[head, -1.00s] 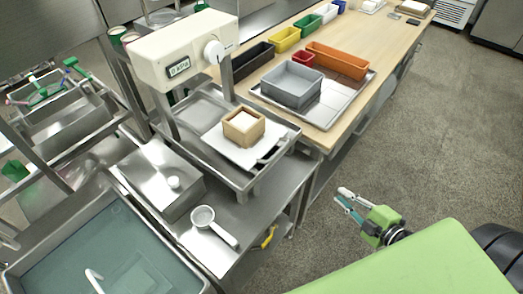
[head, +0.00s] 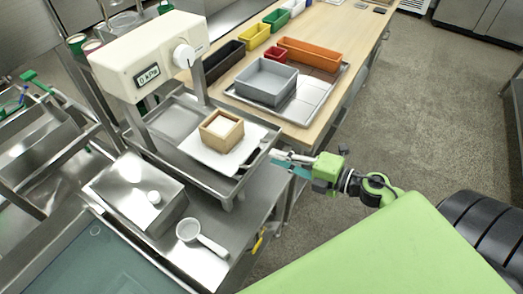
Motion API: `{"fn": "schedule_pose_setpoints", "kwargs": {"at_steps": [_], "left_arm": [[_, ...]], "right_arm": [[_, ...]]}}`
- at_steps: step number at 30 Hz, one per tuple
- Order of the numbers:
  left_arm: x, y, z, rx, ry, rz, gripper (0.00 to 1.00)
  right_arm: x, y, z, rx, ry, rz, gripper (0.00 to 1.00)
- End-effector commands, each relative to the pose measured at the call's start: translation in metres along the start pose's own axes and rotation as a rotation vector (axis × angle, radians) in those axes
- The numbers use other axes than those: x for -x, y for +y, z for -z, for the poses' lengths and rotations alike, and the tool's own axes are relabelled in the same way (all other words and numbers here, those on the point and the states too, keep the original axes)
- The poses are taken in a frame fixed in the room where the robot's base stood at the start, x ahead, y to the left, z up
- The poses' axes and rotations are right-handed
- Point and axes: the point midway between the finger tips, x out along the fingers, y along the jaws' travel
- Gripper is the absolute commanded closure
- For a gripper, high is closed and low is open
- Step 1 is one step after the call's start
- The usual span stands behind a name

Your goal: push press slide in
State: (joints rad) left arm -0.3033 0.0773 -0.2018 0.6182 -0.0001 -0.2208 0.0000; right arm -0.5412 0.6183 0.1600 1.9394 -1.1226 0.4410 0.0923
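The slide is a flat pale plate (head: 205,157) that sticks out at the tray's front right, with a dark-slotted handle edge (head: 252,157). A square wooden mould (head: 220,131) with white content sits on the plate, in front of the press head rather than under it. My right gripper (head: 275,160) points left, its fingers slightly apart, close to the handle edge. I cannot tell if they touch. My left gripper is out of view.
A steel box (head: 133,192) with a knob and a white strainer (head: 203,238) stand on the steel bench. A water basin (head: 85,262) is at lower left. A grey bin (head: 266,82) on a tray and several coloured bins stand on the wooden table behind.

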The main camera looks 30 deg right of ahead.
Motion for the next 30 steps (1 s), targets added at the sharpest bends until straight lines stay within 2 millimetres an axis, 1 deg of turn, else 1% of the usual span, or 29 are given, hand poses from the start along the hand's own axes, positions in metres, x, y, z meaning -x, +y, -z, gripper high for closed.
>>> {"fn": "schedule_pose_setpoints", "kwargs": {"at_steps": [1, 6, 12, 16, 24, 25, 26, 27, 30], "left_arm": [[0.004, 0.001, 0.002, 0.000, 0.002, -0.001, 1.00], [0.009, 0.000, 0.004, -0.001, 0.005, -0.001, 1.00], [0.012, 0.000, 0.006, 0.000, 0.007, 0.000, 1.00], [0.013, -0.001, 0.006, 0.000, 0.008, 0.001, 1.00], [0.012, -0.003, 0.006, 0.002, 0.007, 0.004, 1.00], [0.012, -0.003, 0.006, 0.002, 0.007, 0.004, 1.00], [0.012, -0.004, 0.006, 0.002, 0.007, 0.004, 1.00], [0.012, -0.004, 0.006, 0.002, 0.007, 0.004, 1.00], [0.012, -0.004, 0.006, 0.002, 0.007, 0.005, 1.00]], "right_arm": [[-0.009, 0.004, -0.001, 0.002, 0.000, -0.003, 0.86], [-0.034, 0.003, -0.001, 0.001, 0.000, -0.003, 0.86], [-0.053, 0.001, -0.001, -0.001, -0.002, -0.001, 0.86], [-0.059, 0.001, 0.000, -0.001, -0.001, -0.001, 0.86], [-0.060, 0.000, 0.000, -0.001, -0.001, 0.000, 0.86], [-0.060, 0.000, 0.000, -0.001, -0.001, 0.000, 0.89], [-0.060, 0.000, 0.000, -0.001, -0.001, 0.000, 0.96], [-0.060, 0.000, 0.000, -0.001, -0.001, 0.000, 1.00], [-0.060, 0.000, 0.000, -0.001, -0.001, 0.000, 1.00]]}}
